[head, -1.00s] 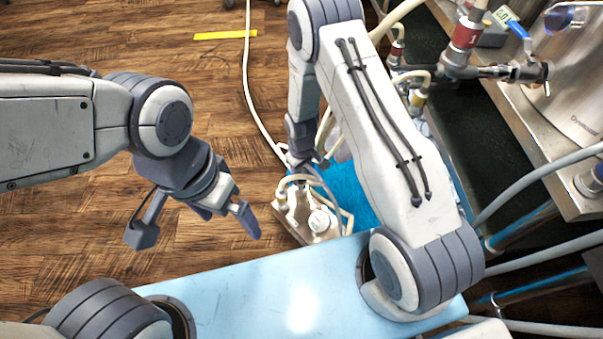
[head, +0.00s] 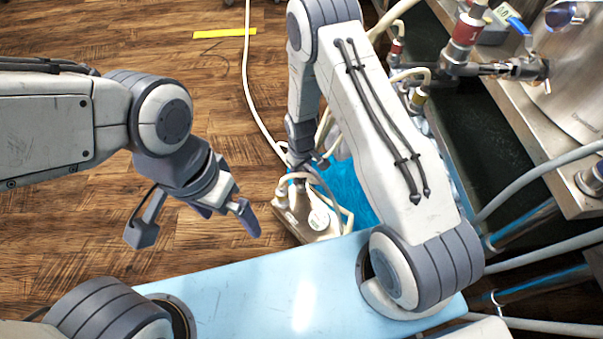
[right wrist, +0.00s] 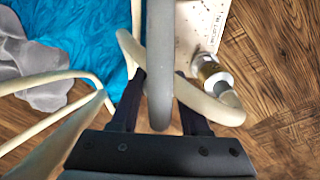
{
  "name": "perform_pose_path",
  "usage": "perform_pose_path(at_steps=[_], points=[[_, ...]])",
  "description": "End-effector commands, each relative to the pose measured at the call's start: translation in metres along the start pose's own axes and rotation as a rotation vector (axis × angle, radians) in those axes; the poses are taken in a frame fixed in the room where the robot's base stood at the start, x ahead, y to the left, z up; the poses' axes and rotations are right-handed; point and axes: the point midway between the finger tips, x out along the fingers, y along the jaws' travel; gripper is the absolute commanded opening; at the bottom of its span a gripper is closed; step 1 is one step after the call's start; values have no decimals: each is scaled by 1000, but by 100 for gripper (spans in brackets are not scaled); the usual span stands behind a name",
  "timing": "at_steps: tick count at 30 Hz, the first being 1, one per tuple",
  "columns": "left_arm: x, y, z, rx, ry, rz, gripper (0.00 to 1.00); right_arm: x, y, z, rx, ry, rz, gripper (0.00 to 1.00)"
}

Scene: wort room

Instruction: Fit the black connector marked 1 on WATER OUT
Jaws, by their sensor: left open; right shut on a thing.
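My right gripper (head: 302,168) reaches down over the small metal unit with cream hoses (head: 295,212). In the right wrist view its two dark fingers (right wrist: 160,108) flank a thick grey hose (right wrist: 160,50), and it is shut on what looks like this hose's end. The black connector and its number 1 cannot be made out. A plate with small print (right wrist: 203,25) and a fitting of brass colour and white (right wrist: 211,74) with a cream hose lie beyond the fingers. No WATER OUT marking is readable. My left gripper (head: 228,220) is open and empty, left of the unit.
A bright blue cloth or mat (head: 350,185) lies beside the unit. Cream hoses loop close around my right fingers. A steel bench (head: 560,175) with pipes and a red-banded valve (head: 466,30) stands at right. The wooden floor at left is mostly clear.

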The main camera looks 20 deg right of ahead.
Motion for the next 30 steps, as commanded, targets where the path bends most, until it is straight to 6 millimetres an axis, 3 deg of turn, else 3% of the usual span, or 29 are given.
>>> perform_pose_path(at_steps=[26, 27, 29, 30], points=[[11, -1, 1, 0, 0, 0, 100, 18, 0, 0, 0, 1, 0, 0], [10, -1, 0, 0, 0, 0, 100, 18, 0, 0, 0, 1, 0, 57], [10, -1, 0, 0, 0, 0, 100, 17, 0, 0, 0, 1, 0, 80], [10, -1, 0, 0, 0, 0, 100, 17, 0, 0, 0, 1, 0, 80]])
